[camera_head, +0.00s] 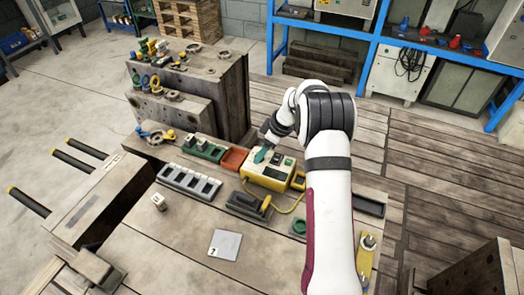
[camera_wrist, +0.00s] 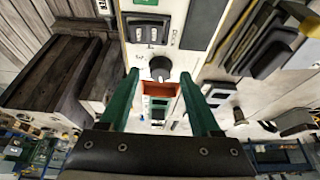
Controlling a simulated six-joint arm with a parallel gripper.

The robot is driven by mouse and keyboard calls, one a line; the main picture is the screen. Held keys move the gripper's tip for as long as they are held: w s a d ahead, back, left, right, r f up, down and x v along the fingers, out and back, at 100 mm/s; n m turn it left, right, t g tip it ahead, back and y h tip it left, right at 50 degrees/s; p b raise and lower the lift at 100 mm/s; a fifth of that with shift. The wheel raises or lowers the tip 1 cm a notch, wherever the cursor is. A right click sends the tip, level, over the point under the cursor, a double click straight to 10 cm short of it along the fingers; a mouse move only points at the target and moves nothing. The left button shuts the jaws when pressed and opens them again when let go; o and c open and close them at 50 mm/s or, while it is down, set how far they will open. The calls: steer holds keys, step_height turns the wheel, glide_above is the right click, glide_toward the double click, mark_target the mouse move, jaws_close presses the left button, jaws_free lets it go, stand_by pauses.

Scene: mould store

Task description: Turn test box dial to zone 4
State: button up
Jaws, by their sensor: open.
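The test box (camera_head: 268,179), yellow with a cream top, stands on the workbench in the head view. In the wrist view its pale panel (camera_wrist: 193,62) shows a round black dial (camera_wrist: 161,66) with small marks around it, too small to read. My gripper (camera_wrist: 160,76) is open, its two green fingers on either side of the dial. I cannot tell whether they touch it. In the head view my gripper (camera_head: 262,155) is over the left part of the box top, and the dial is not clearly visible there.
A red-orange tray (camera_head: 233,159) and a green rack (camera_head: 203,149) stand left of the box. A yellow cable (camera_head: 291,207) runs from the box to a dark holder (camera_head: 246,206). A mould block (camera_head: 222,97) stands behind. The bench front is mostly clear around a grey plate (camera_head: 225,245).

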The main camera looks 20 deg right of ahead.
steer(key=shift+a+f, duration=0.1)
steer(key=shift+f, duration=0.2)
jaws_close()
